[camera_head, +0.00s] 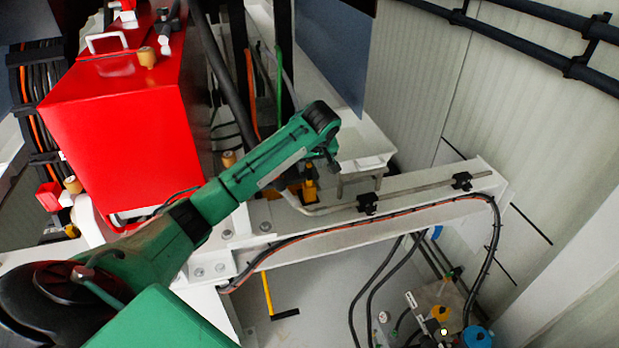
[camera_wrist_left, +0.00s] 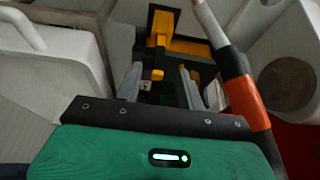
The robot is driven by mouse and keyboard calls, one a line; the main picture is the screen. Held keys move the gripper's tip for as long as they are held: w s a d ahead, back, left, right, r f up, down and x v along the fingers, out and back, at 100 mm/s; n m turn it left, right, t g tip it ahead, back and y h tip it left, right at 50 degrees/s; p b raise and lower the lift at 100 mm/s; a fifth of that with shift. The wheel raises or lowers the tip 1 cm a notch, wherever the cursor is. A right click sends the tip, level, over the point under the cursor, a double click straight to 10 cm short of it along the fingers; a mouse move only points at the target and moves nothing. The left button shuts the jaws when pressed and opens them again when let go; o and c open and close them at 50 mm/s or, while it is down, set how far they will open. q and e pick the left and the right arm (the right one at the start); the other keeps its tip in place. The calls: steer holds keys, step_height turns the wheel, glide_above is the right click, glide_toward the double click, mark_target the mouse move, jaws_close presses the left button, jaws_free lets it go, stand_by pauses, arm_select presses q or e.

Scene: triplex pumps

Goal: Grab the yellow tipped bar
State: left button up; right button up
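My left gripper (camera_head: 312,172) is at the end of the green arm, above the white beam, pointing down. In the left wrist view its two grey fingers (camera_wrist_left: 158,85) are apart, so it is open. A yellow and black piece (camera_wrist_left: 175,42) is just beyond the fingers, its small yellow tip showing between them; I cannot tell whether they touch. Yellow also shows below the gripper in the head view (camera_head: 310,186), partly hidden by it. A separate yellow bar with a black end (camera_head: 267,290) is below the beam. I cannot tell which is the task's bar. My right gripper is not in view.
A red box (camera_head: 120,120) stands left of my arm. The white beam (camera_head: 400,205) carries a thin pipe and a cable. A black hose with an orange band (camera_wrist_left: 240,92) runs close to the right finger.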

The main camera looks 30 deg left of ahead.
mark_target(310, 170)
arm_select(q)
steer(key=shift+w+a+f, duration=0.25)
steer(key=shift+w+f, duration=0.3)
steer(key=shift+f, duration=0.25)
steer(key=shift+s+p, duration=0.1)
steer(key=shift+p, duration=0.3)
steer(key=shift+a+f+p, duration=0.3)
steer(key=shift+f+p, duration=0.2)
steer(key=shift+p, duration=0.35)
steer(key=p+x, duration=0.1)
steer(key=x, duration=0.2)
steer(key=shift+f, duration=0.15)
steer(key=shift+w+f, duration=0.2)
steer(key=shift+w, duration=0.05)
steer(key=shift+s, duration=0.15)
steer(key=shift+c, duration=1.1)
jaws_close()
